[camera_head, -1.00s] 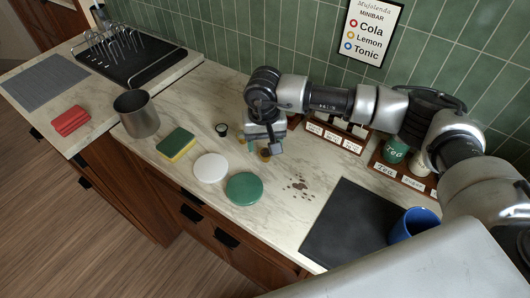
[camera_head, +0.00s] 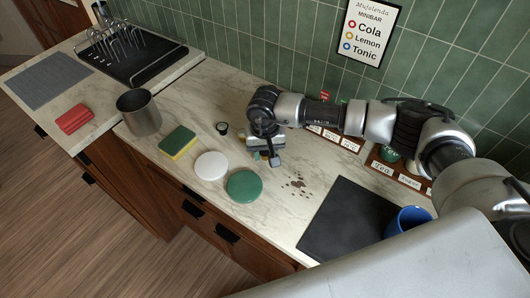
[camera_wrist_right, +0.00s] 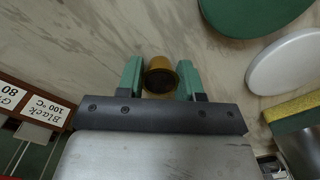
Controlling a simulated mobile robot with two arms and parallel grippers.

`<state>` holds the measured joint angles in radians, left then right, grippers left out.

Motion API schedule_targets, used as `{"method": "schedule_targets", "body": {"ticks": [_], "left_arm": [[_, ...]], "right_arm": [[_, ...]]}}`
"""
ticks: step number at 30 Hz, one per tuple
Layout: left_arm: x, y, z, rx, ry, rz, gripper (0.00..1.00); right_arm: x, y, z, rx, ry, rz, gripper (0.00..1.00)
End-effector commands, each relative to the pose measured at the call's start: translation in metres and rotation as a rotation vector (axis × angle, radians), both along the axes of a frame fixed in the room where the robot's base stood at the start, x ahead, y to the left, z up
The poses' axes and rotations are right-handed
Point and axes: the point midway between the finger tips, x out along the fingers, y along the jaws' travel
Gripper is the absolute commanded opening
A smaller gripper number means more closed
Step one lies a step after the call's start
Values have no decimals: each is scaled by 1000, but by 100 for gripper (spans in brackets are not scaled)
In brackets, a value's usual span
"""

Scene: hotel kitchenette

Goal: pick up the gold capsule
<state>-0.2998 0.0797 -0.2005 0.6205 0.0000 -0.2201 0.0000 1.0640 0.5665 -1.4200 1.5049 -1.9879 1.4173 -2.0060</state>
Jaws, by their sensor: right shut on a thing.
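The gold capsule (camera_wrist_right: 160,77) shows in the right wrist view between the two green fingertips of my right gripper (camera_wrist_right: 160,80). It has a gold rim and a dark brown middle, and the fingers touch it on both sides. In the head view my right gripper (camera_head: 264,156) points down over the marble counter, right of the small dark cup, and it hides the capsule there. I cannot tell whether the capsule still touches the counter. My left gripper is not in view.
A green disc (camera_head: 244,185), a white disc (camera_head: 211,166), a sponge (camera_head: 178,141) and a small dark cup (camera_head: 222,128) lie nearby. Brown spots (camera_head: 297,184) mark the counter. A black mat (camera_head: 344,220) and blue mug (camera_head: 408,219) are right; labelled racks (camera_head: 335,137) stand behind.

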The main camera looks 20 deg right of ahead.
Motion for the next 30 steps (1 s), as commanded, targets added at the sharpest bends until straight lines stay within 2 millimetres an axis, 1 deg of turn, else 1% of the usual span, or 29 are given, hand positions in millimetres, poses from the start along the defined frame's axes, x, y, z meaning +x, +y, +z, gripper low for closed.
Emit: {"method": "schedule_targets", "body": {"ticks": [7, 11, 14, 17, 24, 27, 30], "left_arm": [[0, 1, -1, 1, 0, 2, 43], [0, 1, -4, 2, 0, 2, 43], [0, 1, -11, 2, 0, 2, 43], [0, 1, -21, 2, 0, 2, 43], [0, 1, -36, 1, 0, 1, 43], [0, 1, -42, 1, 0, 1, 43], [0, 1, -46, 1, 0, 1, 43]], "right_arm": [[0, 0, 1, 0, -1, 0, 15], [1, 0, 8, 0, -3, 1, 15], [1, 0, 19, 0, -4, 2, 15], [1, 0, 38, 2, -7, 1, 15], [-49, 25, 70, 1, -3, 9, 15], [-68, 35, 83, 1, -3, 6, 15], [-83, 43, 94, 1, -4, 5, 15]]}}
